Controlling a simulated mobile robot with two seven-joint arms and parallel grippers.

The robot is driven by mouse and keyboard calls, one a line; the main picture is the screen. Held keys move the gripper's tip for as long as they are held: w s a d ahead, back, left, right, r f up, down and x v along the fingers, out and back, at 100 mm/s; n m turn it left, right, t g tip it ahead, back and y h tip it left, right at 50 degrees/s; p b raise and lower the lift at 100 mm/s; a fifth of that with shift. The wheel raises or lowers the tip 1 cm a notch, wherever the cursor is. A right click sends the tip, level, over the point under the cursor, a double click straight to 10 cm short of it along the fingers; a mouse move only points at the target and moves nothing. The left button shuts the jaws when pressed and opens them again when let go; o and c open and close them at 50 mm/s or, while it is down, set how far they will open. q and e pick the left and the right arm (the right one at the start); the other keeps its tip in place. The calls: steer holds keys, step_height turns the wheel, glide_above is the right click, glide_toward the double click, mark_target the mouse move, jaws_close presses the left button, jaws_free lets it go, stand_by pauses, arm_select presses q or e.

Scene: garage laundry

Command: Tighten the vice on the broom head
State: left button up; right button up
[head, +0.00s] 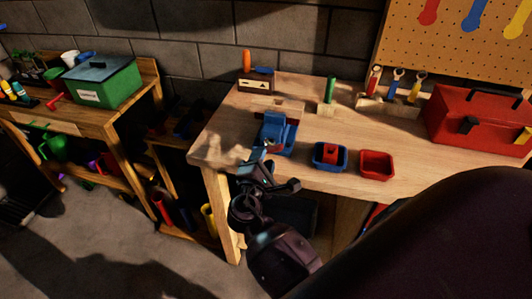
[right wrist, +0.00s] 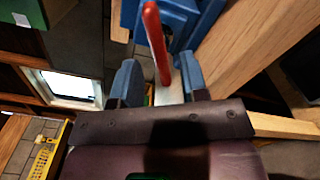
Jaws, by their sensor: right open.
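The blue vice (head: 279,131) stands at the front left edge of the wooden workbench, and its blue body also shows in the right wrist view (right wrist: 181,22). A red handle bar (right wrist: 157,42) of the vice reaches between the fingers of my right gripper (right wrist: 160,80). The fingers are apart on either side of it, with gaps showing. In the head view my right gripper (head: 274,174) is just in front of the vice, at the bench edge. A pale wooden piece (head: 289,105) shows behind the vice; I cannot tell whether it is the broom head or whether the jaws touch it. My left gripper is not in view.
The workbench (head: 420,176) also holds a blue bin (head: 318,160), a red bin (head: 377,164), a red toolbox (head: 475,115) and a small tool rack (head: 390,100). A shelf unit with a green box (head: 104,84) stands at left. Open floor lies at the lower left.

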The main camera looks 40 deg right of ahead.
steer(key=v, duration=0.7)
steer(key=shift+b, duration=0.35)
steer(key=shift+a, duration=0.1)
